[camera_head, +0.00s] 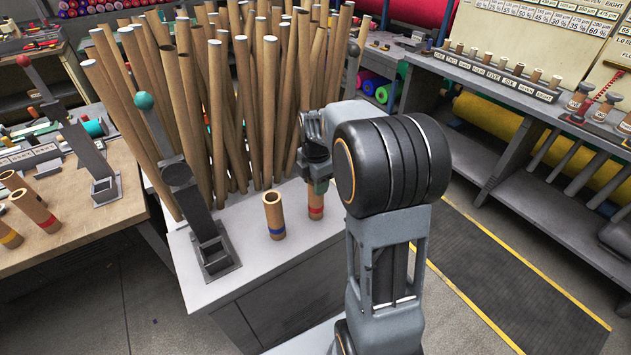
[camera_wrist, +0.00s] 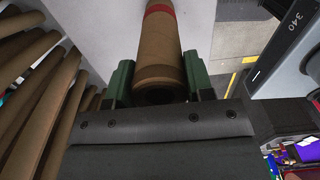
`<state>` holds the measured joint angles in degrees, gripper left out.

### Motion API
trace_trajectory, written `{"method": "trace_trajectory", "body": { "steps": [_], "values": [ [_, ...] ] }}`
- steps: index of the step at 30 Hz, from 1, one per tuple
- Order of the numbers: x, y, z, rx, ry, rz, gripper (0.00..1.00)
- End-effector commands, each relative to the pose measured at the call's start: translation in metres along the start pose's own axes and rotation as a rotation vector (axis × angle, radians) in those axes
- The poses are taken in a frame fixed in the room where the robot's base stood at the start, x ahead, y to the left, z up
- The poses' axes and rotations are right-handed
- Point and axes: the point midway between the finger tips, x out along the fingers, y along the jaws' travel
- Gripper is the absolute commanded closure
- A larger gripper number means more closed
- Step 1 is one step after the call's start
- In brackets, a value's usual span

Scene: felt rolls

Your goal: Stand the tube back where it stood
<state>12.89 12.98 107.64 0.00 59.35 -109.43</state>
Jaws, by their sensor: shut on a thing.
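A short brown cardboard tube with a red band (camera_head: 316,208) is upright at the white bench top (camera_head: 262,262). It also shows in the wrist view (camera_wrist: 160,45), between the green fingers. My gripper (camera_head: 317,184) is shut on its upper part from above. I cannot tell whether its lower end touches the bench top. A second short tube with a blue band (camera_head: 274,216) stands upright just to the left, apart from it. Much of the held tube's upper end is hidden by my gripper in the head view.
Many tall cardboard tubes (camera_head: 270,100) stand close behind my gripper. A dark lever stand (camera_head: 200,215) is on the bench's left part. More short tubes (camera_head: 35,210) are on the wooden table at left. A shelf rack (camera_head: 490,75) stands at right, beyond clear floor.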

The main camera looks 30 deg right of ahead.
Motion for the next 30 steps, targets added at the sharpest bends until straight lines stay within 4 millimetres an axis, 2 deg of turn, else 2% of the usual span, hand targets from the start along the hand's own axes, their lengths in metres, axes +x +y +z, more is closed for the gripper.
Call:
{"method": "trace_trajectory", "body": {
  "steps": [6, 7, 15, 26, 30],
  "values": [
    [0.0039, 0.0, 0.0, 0.0, 0.0, 0.0, 0.9],
    [0.0032, 0.0, 0.0, 0.0, 0.0, 0.0, 0.49],
    [0.0031, -0.0001, 0.0, 0.0, 0.0, 0.0, 0.23],
    [0.0031, -0.0001, 0.0, 0.0, 0.0, -0.001, 0.22],
    [-0.0032, 0.0002, 0.0001, 0.0, 0.0, 0.0, 0.22]
  ]
}}
